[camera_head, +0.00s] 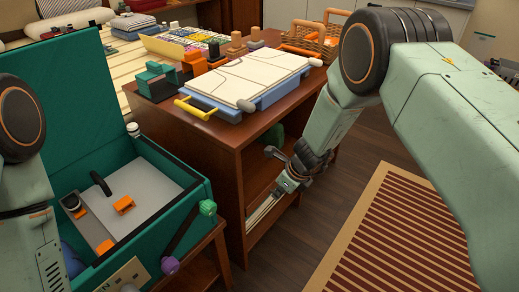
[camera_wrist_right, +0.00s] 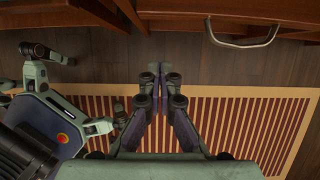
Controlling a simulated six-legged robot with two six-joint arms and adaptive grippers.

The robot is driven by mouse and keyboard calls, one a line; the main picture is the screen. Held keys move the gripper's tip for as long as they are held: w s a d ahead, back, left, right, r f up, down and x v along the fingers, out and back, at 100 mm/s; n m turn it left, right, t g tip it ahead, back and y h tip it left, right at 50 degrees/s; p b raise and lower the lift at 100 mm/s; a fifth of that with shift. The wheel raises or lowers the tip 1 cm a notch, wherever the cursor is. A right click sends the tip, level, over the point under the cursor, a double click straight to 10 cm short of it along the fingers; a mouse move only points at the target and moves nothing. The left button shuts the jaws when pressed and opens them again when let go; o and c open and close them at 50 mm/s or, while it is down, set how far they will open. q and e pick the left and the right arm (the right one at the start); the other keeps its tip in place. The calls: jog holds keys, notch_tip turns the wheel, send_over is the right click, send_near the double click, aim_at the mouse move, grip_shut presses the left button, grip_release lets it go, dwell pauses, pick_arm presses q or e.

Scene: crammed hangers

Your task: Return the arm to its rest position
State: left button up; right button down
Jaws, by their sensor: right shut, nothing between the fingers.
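My right arm comes in from the right in the head view. Its gripper (camera_head: 290,180) hangs low in front of the wooden desk's open shelf side, above the floor. In the wrist view the right gripper's (camera_wrist_right: 163,76) fingers are together with nothing between them. My left arm (camera_head: 28,170) shows at the left edge of the head view, beside the teal case; its gripper is outside the picture.
The wooden desk (camera_head: 222,150) carries a white-and-blue case (camera_head: 248,78) with a yellow handle. An open teal case (camera_head: 190,170) stands at the left. A wicker basket (camera_head: 308,40) is behind. A striped rug (camera_head: 400,240) covers the floor at right.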

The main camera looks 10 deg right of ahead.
jog(key=s+d+f+n+g+h, duration=0.1)
jog(key=s+d+f+n+h, duration=0.1)
jog(key=s+d+n, duration=0.45)
jog(key=s+d+f+n+h, duration=0.2)
jog(key=s+d+n+h, duration=0.1)
jog(key=s+n, duration=0.6)
jog(key=s+a+r+n+g+y+p, duration=0.1)
jog(key=s+r+n, duration=0.1)
jog(key=s+n, duration=0.4)
jog(key=s+a+r+n+g+y+p, duration=0.1)
jog(key=s+n, duration=0.5)
jog(key=s, duration=1)
jog(key=shift+s+a+r+p, duration=0.4)
jog(key=shift+a+p, duration=0.1)
jog(key=shift+a, duration=0.15)
